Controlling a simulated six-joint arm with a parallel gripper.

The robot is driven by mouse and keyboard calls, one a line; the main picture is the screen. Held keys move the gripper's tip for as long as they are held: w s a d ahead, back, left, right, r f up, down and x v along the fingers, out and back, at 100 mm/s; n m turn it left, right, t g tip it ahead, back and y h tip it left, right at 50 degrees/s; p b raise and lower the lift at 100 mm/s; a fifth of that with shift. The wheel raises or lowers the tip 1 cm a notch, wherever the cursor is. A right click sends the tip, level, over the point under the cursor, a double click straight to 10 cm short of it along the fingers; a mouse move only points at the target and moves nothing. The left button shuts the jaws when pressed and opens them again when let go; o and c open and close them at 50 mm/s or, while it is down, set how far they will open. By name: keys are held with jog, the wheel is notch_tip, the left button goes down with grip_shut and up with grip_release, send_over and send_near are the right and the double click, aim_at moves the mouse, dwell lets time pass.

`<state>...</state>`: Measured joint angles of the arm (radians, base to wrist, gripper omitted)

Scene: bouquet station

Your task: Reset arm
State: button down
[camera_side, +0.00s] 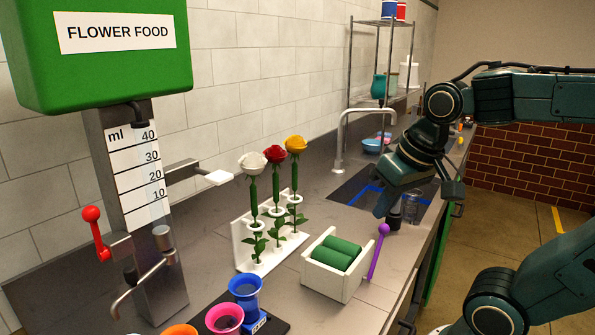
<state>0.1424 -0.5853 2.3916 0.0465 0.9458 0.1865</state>
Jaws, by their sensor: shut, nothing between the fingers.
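My gripper (384,210) hangs at the end of my dark green arm, over the counter near the sink. Its jaws are shut and empty and point downward. A clear glass (411,207) stands just right of the fingertips; I cannot tell whether they touch. White, red and yellow roses (275,155) stand upright in a white rack (245,240) left of the gripper. A white box (325,280) with green rolls (338,246) sits in front of the gripper, with a purple stick (378,252) leaning at its right side.
A green flower food dispenser (100,85) with a red-knobbed lever (92,215) stands at the left. Blue (246,291) and pink (224,318) vases stand in front. A faucet (340,140) and wire shelf (382,22) are behind. The counter's right edge drops to the floor.

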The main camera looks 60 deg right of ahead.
jog(key=s+a+n, duration=0.1)
jog(key=a+n, duration=0.1)
jog(key=s+a+n+t+y, duration=0.1)
jog(key=n, duration=0.1)
jog(key=shift+s+a+f, duration=0.3)
jog(key=shift+a+f, duration=0.1)
